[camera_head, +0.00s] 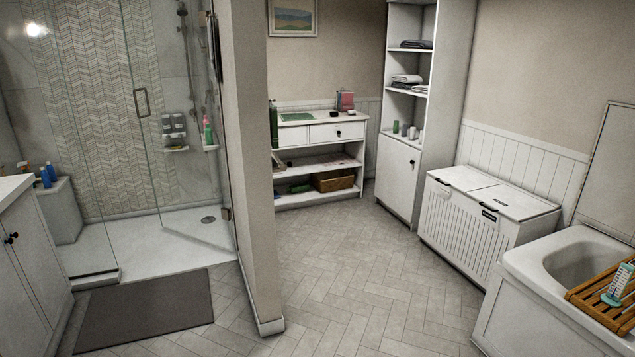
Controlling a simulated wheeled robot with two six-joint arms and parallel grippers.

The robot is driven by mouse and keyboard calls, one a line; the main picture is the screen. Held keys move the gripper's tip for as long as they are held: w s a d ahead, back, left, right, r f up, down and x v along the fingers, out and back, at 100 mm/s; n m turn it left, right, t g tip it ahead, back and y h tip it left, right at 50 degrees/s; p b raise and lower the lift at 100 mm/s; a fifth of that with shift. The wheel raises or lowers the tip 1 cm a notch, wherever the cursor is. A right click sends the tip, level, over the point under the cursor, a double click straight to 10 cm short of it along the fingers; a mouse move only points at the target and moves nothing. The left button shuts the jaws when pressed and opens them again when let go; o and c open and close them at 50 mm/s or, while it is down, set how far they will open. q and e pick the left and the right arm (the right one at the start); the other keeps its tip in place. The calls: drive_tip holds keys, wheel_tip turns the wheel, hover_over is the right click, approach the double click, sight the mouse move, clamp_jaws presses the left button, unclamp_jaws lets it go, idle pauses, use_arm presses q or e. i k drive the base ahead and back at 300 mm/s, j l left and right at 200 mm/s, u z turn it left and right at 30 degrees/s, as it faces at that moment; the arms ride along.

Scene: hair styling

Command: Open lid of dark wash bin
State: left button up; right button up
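A white laundry bin (457,226) with slatted front stands against the right wall. It has two lids side by side, a left lid (465,178) and a right lid (515,202). Both lids lie flat and look shut. A small dark label or handle (489,214) sits at the front of the right half, and a similar one (442,183) at the left half. I cannot read which side is for dark wash. Neither of my grippers is in view, and nothing touches the bin.
A bathtub (530,270) with a wooden rack (606,294) is at the lower right, close to the bin. A tall shelf cabinet (398,180) stands beyond the bin. A wall end (252,160) stands in the middle. The tiled floor (350,265) before the bin is clear.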

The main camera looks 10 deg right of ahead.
sight(519, 206)
drive_tip(key=i+l+z, duration=0.2)
drive_tip(key=i+z, duration=0.15)
drive_tip(key=i, duration=0.3)
drive_tip(key=i+z, duration=0.35)
drive_tip(key=i, duration=0.25)
drive_tip(key=i+j+z, duration=0.15)
drive_tip(key=i+z, duration=0.2)
drive_tip(key=i, duration=0.3)
